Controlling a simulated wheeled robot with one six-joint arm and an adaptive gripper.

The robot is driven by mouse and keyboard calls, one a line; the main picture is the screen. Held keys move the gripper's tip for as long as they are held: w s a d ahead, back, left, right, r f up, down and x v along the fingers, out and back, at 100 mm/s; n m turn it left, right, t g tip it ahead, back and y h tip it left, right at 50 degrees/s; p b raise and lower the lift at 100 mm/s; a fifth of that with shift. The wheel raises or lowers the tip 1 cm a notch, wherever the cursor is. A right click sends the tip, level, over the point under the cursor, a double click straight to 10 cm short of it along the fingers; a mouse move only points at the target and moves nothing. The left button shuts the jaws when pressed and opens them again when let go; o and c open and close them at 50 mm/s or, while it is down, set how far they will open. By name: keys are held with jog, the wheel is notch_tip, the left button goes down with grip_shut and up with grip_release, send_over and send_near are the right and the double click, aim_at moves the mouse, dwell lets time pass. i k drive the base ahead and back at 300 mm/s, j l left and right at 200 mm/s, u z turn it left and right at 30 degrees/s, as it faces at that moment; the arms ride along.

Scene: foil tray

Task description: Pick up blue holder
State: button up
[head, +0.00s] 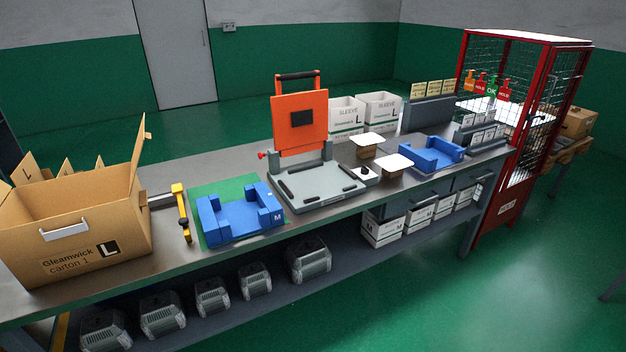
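Two blue holders stand on the grey workbench (165,262). The nearer blue holder (240,222), marked "M", sits on a green mat (208,188) left of the bench's middle. The other blue holder (431,155) sits farther right, near the bench's right end. Both are open-topped blocks with raised sides, and both look empty. My gripper is not in this view, so its place relative to the holders does not show.
A cardboard carton (75,215) marked "L" stands at the bench's left end. A yellow clamp-like tool (181,212) lies between carton and mat. An orange-lidded press (300,122) stands right of the mat. A red cage (512,170) is beyond the right end. Green floor in front is clear.

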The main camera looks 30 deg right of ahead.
aim_at(438, 154)
jog(key=i+l, duration=0.1)
jog(key=l, duration=1.7)
jog(key=i+l, duration=0.15)
jog(key=l, duration=0.75)
jog(key=k+z, duration=0.05)
